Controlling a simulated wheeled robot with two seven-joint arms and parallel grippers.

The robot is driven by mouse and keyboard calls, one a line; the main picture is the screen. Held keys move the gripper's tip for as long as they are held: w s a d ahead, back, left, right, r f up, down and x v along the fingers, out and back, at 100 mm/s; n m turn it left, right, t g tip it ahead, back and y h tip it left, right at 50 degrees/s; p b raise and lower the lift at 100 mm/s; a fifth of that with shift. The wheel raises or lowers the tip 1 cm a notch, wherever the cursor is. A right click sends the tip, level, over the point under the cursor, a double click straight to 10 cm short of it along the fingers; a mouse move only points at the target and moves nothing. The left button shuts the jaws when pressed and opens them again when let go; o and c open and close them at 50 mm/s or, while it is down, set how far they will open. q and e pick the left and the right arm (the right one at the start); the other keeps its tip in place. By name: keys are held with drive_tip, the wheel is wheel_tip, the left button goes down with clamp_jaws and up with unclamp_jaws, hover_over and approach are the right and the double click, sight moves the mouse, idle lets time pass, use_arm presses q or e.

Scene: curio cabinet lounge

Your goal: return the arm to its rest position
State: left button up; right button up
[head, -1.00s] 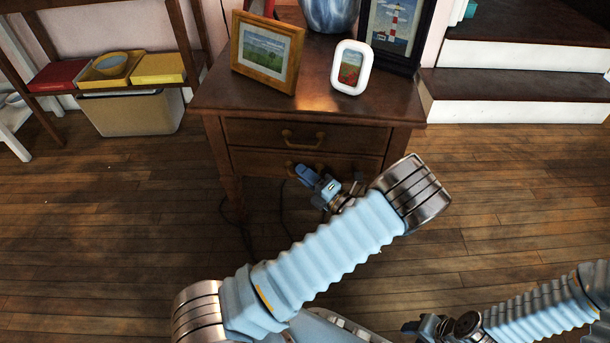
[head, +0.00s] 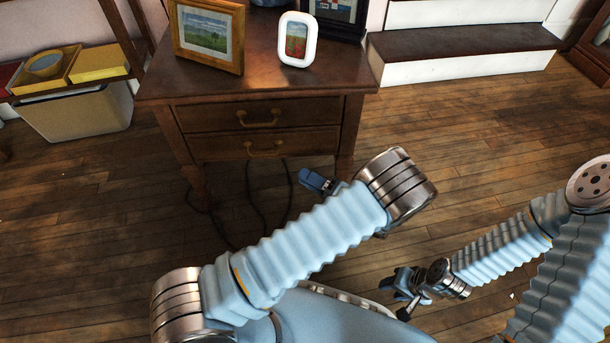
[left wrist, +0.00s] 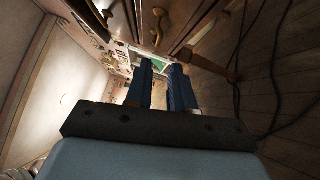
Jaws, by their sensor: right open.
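My left arm crosses the middle of the head view. Its gripper (head: 317,182) shows just past the elbow joint, partly hidden by it, in front of the cabinet's lower right part. In the left wrist view the two blue fingers of the left gripper (left wrist: 163,80) stand apart with nothing between them. My right gripper (head: 404,292) is low over the floor at the right of the head view. It is open, and I see nothing in it.
A dark wooden cabinet (head: 190,120) with two shut drawers stands ahead, holding a wooden picture frame (head: 207,38) and a white frame (head: 297,40). Cables hang below it. A shelf unit with a beige bin (head: 78,115) is left, steps (head: 460,45) back right. Floor at right is clear.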

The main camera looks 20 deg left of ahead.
use_arm(q)
drive_tip(key=shift+a, duration=0.1)
drive_tip(key=s+a+f+n+g+h+p, duration=0.45)
drive_tip(key=s+f+n+g+h, duration=0.45)
drive_tip(key=s, duration=0.4)
drive_tip(key=s+d+f+n+g+h+p, duration=0.1)
drive_tip(key=s+d+f+n+h+p, duration=0.15)
drive_tip(key=s+d+n+h, duration=0.75)
drive_tip(key=w+r+n+t+h+p, duration=0.3)
drive_tip(key=w+r+n+t, duration=0.3)
drive_tip(key=n, duration=1.3)
drive_tip(key=shift+w+a+r+h, duration=0.25)
drive_tip(key=shift+w+r+h, duration=0.05)
drive_tip(key=shift+w+h, duration=0.3)
